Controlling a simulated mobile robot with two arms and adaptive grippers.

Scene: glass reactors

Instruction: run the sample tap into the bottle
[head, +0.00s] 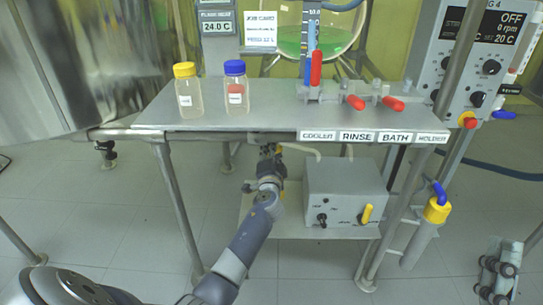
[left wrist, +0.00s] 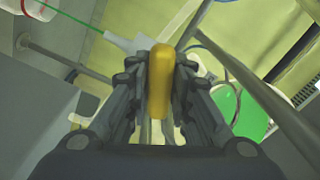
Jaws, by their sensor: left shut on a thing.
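My left gripper (head: 268,158) reaches under the front edge of the bench. In the left wrist view the gripper (left wrist: 160,95) is shut on an upright yellow tap handle (left wrist: 161,75). A pale spout (left wrist: 130,43) sits beside the handle, and a thin green line (left wrist: 80,22) runs from it toward a pale vessel with a red mark (left wrist: 40,8) at the top left corner. That vessel is cut off by the frame. In the head view a pale curved spout (head: 300,148) shows below the bench. My right gripper is not in view.
A yellow-capped bottle (head: 188,95) and a blue-capped bottle (head: 236,90) stand on the bench (head: 270,112). Red-handled valves (head: 355,102) are at its right. A grey box (head: 345,190) with a yellow lever stands on the lower shelf. Bench legs stand on both sides.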

